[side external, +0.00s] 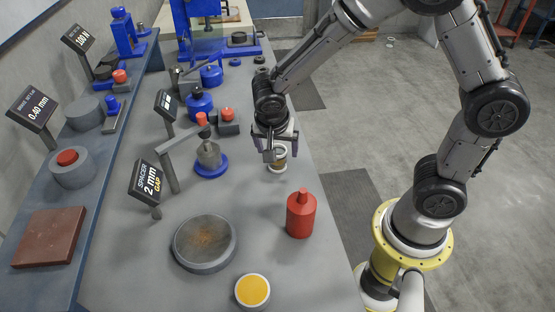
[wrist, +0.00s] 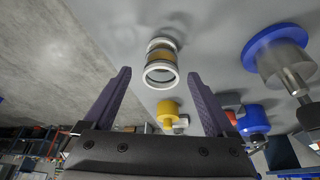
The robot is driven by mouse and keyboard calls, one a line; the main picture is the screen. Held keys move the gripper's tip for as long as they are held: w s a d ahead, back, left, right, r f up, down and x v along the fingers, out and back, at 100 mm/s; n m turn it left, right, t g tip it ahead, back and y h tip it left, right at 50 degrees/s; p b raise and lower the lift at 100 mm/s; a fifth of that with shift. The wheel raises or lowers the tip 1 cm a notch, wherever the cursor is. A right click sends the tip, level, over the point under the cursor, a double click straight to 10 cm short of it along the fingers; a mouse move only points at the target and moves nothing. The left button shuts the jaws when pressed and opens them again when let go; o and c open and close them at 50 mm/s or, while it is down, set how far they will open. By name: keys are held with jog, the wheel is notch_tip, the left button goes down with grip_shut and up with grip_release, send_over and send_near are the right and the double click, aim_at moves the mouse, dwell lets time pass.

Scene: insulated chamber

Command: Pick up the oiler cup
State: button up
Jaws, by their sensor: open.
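The likely oiler cup is a small clear cup with pale rims and an amber band, standing on the grey bench in the side view (side external: 278,160). In the wrist view the oiler cup (wrist: 160,72) shows just beyond the fingertips, roughly centred between them. My gripper (side external: 275,150) is right at the cup, close above and behind it, and partly covers it in the side view. In the wrist view my gripper (wrist: 160,88) has its two dark purple fingers wide apart with nothing between them. Whether a finger touches the cup I cannot tell.
A red bottle (side external: 301,215) stands in front of the cup. A round grey plate (side external: 205,243) and a yellow-topped disc (side external: 252,291) are nearer the camera. A metal cylinder on a blue base (side external: 210,160) and a spacer sign (side external: 148,180) stand left. The bench edge is close on the right.

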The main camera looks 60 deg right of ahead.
aim_at(278, 157)
jog(key=x, duration=0.5)
jog(key=shift+a+f, duration=0.1)
jog(key=shift+a, duration=0.05)
jog(key=shift+w, duration=0.1)
grip_shut()
